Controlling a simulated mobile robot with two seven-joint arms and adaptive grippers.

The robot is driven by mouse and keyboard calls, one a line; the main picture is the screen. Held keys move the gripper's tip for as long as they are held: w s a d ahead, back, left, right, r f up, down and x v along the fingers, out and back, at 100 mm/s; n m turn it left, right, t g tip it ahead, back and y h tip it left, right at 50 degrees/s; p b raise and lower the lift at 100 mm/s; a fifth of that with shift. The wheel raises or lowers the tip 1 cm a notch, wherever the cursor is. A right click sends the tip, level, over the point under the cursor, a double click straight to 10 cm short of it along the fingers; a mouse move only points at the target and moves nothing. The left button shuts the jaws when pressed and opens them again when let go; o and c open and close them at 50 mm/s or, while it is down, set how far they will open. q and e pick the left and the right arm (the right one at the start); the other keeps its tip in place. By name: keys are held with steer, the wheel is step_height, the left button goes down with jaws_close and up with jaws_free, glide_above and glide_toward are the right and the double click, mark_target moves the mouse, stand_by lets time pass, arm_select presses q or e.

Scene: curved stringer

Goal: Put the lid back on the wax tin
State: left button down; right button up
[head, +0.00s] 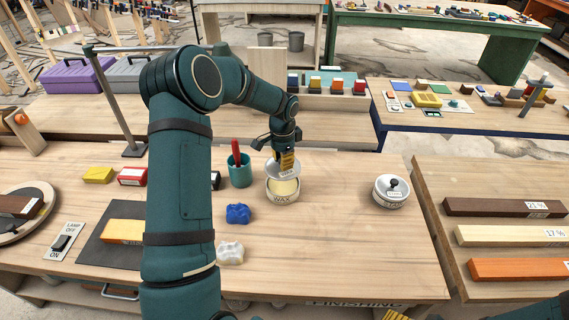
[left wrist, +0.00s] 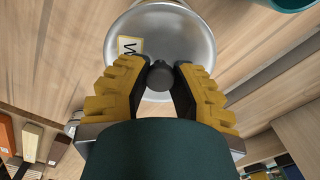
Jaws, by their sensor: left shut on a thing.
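The wax tin (head: 283,196) stands open on the wooden bench, with pale yellow wax showing inside and its label facing front. My left gripper (head: 286,163) is above it, shut on the black knob (left wrist: 160,74) of a silver lid (left wrist: 181,32). The lid, with a "W" label, also shows in the head view (head: 271,171), partly hidden by the fingers. It is just above the back of the tin, and wax shows below its front edge. Of my right gripper, only yellow finger parts (head: 393,315) seem to show at the bottom edge.
A green cup (head: 240,174) with a red-handled tool stands close left of the tin. A blue lump (head: 238,214) and a white lump (head: 230,252) lie in front. A second, lidded tin (head: 390,191) stands right, with clear bench between.

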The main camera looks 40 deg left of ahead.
arm_select(q)
steer(key=shift+f+b, duration=1.45)
steer(key=shift+f, duration=0.75)
steer(key=shift+f+b, duration=0.45)
steer(key=shift+f, duration=0.35)
arm_select(e)
steer(key=f, duration=0.2)
steer(key=s+f, duration=0.1)
steer(key=f, duration=0.1)
steer(key=shift+s+a, duration=0.1)
steer(key=shift+s, duration=0.05)
steer(key=shift+r, duration=0.15)
arm_select(q)
steer(key=shift+f, duration=0.1)
steer(key=shift+c, duration=1.2)
jaws_free()
